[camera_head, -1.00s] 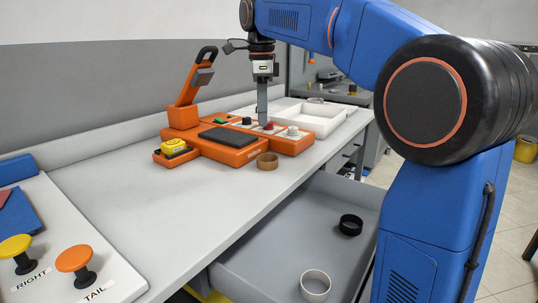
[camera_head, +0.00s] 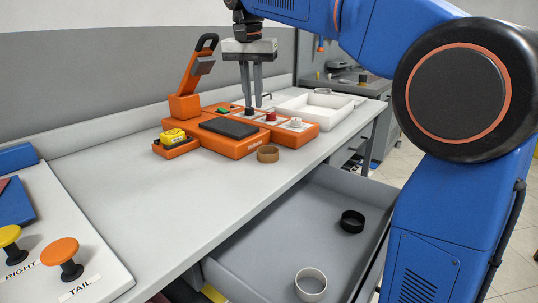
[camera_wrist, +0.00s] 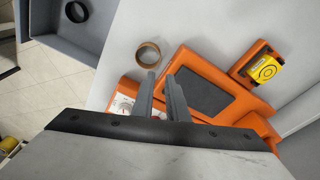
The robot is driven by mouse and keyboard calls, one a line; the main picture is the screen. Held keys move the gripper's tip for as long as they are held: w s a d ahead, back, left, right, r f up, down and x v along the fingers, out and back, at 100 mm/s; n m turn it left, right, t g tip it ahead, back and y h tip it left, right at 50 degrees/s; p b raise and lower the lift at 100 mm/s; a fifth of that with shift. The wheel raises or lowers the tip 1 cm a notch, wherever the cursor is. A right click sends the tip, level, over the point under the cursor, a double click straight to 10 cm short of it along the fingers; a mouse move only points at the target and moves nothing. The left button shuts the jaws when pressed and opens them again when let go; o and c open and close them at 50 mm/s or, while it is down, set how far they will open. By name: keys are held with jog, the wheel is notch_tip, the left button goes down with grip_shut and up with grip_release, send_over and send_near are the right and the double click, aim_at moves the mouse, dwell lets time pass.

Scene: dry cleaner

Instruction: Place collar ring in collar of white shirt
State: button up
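My gripper (camera_head: 252,105) points down above the orange station, with its two grey fingers slightly apart and nothing visible between them. It also shows in the wrist view (camera_wrist: 162,80). A brown ring (camera_head: 268,154) lies on the table just in front of the orange station, and shows in the wrist view (camera_wrist: 148,54). A black ring (camera_head: 352,221) and a whitish ring (camera_head: 311,285) lie in the open grey drawer below. The black ring shows in the wrist view (camera_wrist: 77,11). I cannot tell which is the collar ring. No white shirt is in view.
The orange station (camera_head: 232,145) has a black pad, small knobs and an upright handle (camera_head: 194,75). A yellow device (camera_head: 173,137) sits at its left. A white tray (camera_head: 318,112) stands behind. A panel with RIGHT and TAIL buttons (camera_head: 60,250) is at left. The table's middle is clear.

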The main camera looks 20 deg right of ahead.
aim_at(258, 149)
jog(key=f, duration=0.5)
jog(key=w+d+f, duration=0.1)
jog(key=f, duration=0.4)
jog(key=w+f, duration=0.1)
jog(key=f, duration=0.4)
jog(key=shift+d+f, duration=0.25)
jog(key=shift+f, duration=0.15)
jog(key=shift+c, duration=0.3)
grip_shut()
